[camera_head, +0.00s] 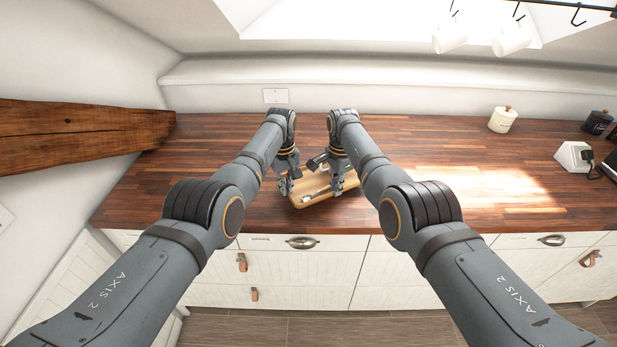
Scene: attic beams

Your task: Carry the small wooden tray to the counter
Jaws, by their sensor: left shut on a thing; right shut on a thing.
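The small wooden tray (323,194) is light wood and sits at the front part of the dark wooden counter (230,206), between my two grippers. My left gripper (287,186) is shut on the tray's left side. My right gripper (338,187) is shut on its right side. Something dark and something pale lie in the tray, too small to make out. My arms and grippers hide parts of the tray's rim. I cannot tell whether the tray touches the counter top or hangs just above it.
A white canister (502,120) stands at the back right. A white box-shaped appliance (573,157) and a dark jar (597,122) are at the far right. A thick wooden beam (80,135) juts in at the left. White mugs (450,37) hang above. The counter right of the tray is clear.

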